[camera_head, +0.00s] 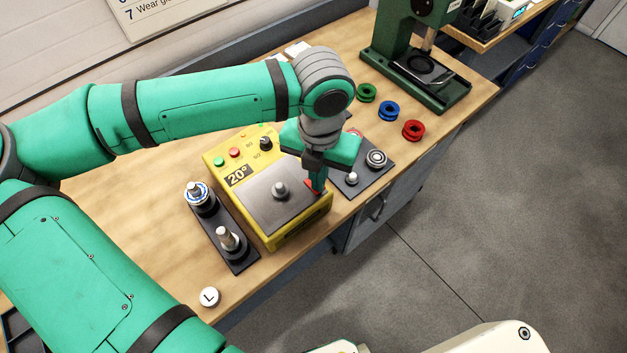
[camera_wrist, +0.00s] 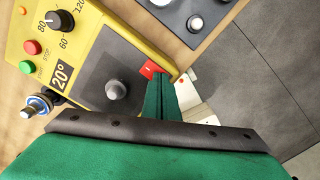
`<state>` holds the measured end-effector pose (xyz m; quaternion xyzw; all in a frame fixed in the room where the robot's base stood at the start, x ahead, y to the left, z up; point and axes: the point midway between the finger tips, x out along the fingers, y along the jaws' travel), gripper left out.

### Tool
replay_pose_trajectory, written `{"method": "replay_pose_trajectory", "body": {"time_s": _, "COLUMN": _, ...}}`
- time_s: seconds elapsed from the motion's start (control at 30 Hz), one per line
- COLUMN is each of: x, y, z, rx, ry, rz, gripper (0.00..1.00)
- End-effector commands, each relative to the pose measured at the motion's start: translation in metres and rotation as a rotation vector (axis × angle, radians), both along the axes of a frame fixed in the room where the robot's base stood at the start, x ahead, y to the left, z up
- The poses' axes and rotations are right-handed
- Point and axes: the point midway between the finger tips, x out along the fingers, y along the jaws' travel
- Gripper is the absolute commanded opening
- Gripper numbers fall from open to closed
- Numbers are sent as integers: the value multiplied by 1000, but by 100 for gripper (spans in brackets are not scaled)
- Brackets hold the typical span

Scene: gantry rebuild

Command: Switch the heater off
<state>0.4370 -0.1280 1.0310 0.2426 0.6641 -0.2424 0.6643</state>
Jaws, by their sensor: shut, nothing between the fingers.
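The yellow heater (camera_head: 289,236) stands on the wooden bench with a dark top plate and a metal post in its middle. It shows a "20°" display (camera_head: 238,175), a black dial (camera_head: 265,143), a green button (camera_head: 218,161) and a red button (camera_head: 234,152). A red switch (camera_wrist: 151,69) sits at the heater's corner in the wrist view. My gripper (camera_head: 317,186) is shut and empty, pointing down at that corner. Its fingertips (camera_wrist: 160,80) are beside the red switch, partly hiding it; whether they touch it I cannot tell.
A dark stand with two posts (camera_head: 222,228) is left of the heater, and another dark plate (camera_head: 362,175) is right. Green (camera_head: 366,92), blue (camera_head: 388,110) and red (camera_head: 413,130) rings lie near a green press (camera_head: 415,60).

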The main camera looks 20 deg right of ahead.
Motion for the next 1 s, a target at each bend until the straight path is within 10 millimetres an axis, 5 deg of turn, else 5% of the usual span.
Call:
{"method": "replay_pose_trajectory", "body": {"time_s": 0.27, "x": 0, "y": 0, "z": 1, "rx": 0, "ry": 0, "rz": 0, "gripper": 0}}
{"method": "replay_pose_trajectory", "body": {"time_s": 1.0, "x": 1, "y": 1, "z": 51, "rx": 1, "ry": -1, "rz": 3, "gripper": 0}}
